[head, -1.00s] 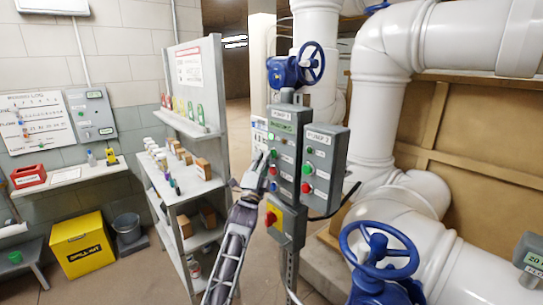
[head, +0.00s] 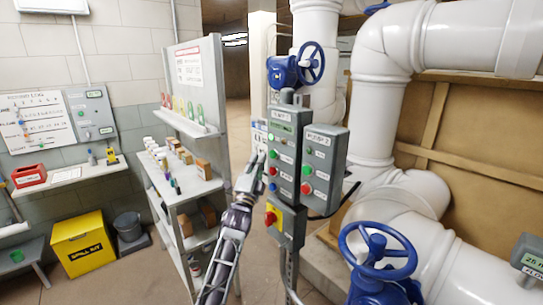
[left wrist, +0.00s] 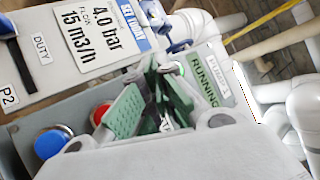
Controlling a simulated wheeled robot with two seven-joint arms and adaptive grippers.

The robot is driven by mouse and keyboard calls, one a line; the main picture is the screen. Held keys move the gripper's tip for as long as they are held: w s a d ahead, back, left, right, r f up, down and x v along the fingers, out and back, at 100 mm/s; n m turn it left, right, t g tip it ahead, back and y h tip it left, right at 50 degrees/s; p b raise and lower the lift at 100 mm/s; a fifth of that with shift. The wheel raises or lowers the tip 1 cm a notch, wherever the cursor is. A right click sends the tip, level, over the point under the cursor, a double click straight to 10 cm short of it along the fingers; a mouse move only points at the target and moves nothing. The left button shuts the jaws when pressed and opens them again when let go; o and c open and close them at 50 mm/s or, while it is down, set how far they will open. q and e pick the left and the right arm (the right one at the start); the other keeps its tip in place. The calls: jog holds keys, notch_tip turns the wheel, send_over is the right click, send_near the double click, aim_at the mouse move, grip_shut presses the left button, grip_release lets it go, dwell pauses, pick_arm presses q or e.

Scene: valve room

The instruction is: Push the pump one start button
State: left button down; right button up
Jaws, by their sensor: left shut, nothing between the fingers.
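The grey pump one control box (head: 286,150) stands on a post in the middle of the head view. It carries a green button (head: 276,155), a red button (head: 272,171) and a blue button (head: 272,187). The red button (left wrist: 100,112) and blue button (left wrist: 50,143) also show in the left wrist view. A green display (left wrist: 208,82) there reads RUNNING. My left gripper (head: 257,163) is shut and empty, just left of the box. In the left wrist view its fingers (left wrist: 160,85) cover the green button's area; contact cannot be told. My right gripper is not visible.
The pump 2 box (head: 322,168) is close on the right, with its own green and red buttons. A red switch on yellow (head: 271,217) is below. A blue handwheel (head: 378,250) stands at front right. A shelf rack (head: 185,185) is left of my arm.

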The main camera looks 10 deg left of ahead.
pick_arm(q)
jog(key=s+a, duration=0.1)
jog(key=s+a+p, duration=0.1)
jog(key=s, duration=0.1)
jog(key=shift+s+a, duration=0.15)
jog(key=shift+a, duration=0.1)
dwell(0.8)
